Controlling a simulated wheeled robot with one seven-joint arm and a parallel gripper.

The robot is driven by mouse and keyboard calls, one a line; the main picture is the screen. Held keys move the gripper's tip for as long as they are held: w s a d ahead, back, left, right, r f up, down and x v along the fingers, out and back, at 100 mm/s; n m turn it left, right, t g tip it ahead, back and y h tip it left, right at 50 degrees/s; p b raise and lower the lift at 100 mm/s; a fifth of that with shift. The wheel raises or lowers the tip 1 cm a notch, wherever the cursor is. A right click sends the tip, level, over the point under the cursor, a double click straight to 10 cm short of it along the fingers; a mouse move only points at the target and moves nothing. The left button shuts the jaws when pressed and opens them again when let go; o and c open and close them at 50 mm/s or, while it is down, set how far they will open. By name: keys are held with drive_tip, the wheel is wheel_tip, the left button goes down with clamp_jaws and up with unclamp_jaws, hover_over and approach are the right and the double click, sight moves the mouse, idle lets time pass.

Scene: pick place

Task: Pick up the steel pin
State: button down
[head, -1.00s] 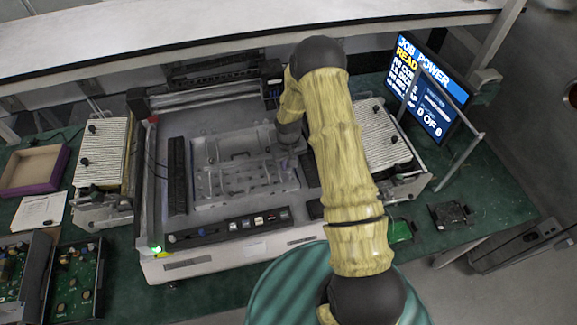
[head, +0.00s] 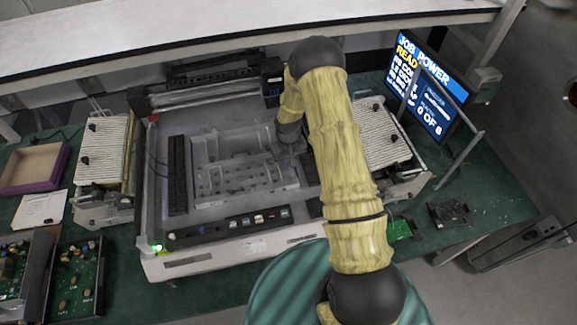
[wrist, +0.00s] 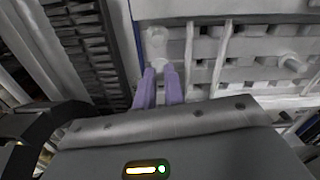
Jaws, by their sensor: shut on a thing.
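The steel pin (wrist: 157,46) is a pale grey upright piece in the wrist view, at the tips of my gripper's fingers. My gripper (wrist: 158,76) has two purple fingers close together and shut on the pin. The pin's lower part is hard to make out, so I cannot tell whether it is clear of the grey fixture (wrist: 205,40). In the head view the grey fixture (head: 215,198) lies in the machine, and my wrist is over its right side. The fingers and the pin are hidden there.
Another pale pin-like piece (wrist: 293,65) stands on the fixture at right in the wrist view. The machine's dark ribbed strip (head: 177,175) lies left of the fixture. A monitor (head: 428,85) stands at the back right, and a purple-edged box (head: 35,187) at the far left.

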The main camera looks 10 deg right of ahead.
drive_tip(key=shift+r, duration=0.15)
wheel_tip(320, 180, up, 10)
drive_tip(key=b, duration=0.4)
drive_tip(key=shift+f, duration=0.2)
idle(0.6)
